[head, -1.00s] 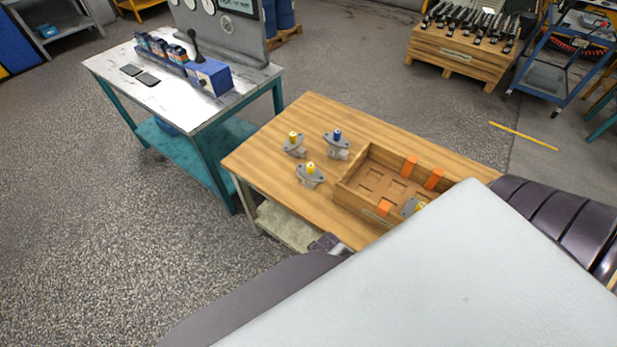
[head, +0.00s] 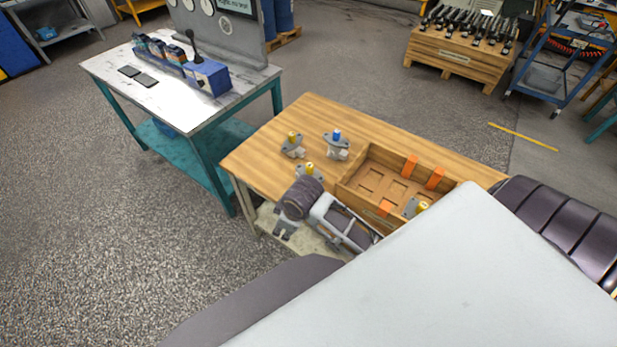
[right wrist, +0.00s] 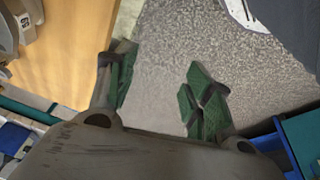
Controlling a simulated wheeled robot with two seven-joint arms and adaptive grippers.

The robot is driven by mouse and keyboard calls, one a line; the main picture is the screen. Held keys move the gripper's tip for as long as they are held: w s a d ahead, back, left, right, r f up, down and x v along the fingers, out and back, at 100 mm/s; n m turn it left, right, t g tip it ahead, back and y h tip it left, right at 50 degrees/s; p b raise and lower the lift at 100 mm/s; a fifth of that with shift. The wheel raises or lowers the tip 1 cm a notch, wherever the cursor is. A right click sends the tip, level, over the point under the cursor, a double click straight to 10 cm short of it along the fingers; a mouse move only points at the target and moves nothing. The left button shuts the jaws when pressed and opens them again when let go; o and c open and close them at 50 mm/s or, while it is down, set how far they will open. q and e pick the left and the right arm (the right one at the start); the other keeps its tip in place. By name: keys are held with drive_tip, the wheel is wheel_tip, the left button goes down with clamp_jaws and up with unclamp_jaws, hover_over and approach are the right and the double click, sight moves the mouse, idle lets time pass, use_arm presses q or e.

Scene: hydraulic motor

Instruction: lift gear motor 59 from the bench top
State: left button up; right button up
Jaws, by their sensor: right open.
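Three gear motors stand on the wooden bench top (head: 265,150): a yellow-topped one (head: 292,146) at the back left, a blue-topped one (head: 336,146) to its right, and a yellow-topped one (head: 310,171) nearer the front. I cannot read which is 59. My right gripper (head: 285,229) is at the bench's front edge, just in front of the near yellow-topped motor, and partly hides it. In the right wrist view its green-padded fingers (right wrist: 160,88) are apart, with only floor between them. Part of a grey motor (right wrist: 22,35) shows at the top left there. My left gripper is not seen.
A wooden crate (head: 352,193) with compartments and orange blocks stands on the bench's right; another yellow-topped motor (head: 421,207) sits in it, partly hidden by my body. A teal-legged table (head: 165,105) with a blue device (head: 208,77) stands at the left. Grey floor lies between.

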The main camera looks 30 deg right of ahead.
wheel_tip(320, 180, up, 3)
drive_tip(key=w+a+n, duration=0.2)
drive_tip(key=n, duration=0.1)
drive_tip(key=n+g+h, duration=0.2)
drive_tip(key=n+h, duration=0.4)
drive_tip(key=n, duration=0.4)
approach(310, 165)
wheel_tip(310, 165, up, 3)
drive_tip(key=a, duration=0.2)
drive_tip(key=shift+w+d+r+g, duration=0.15)
drive_tip(key=shift+d+g, duration=0.15)
drive_tip(key=shift+d, duration=0.2)
drive_tip(key=shift+x, duration=4.35)
drive_tip(key=shift+a, duration=0.1)
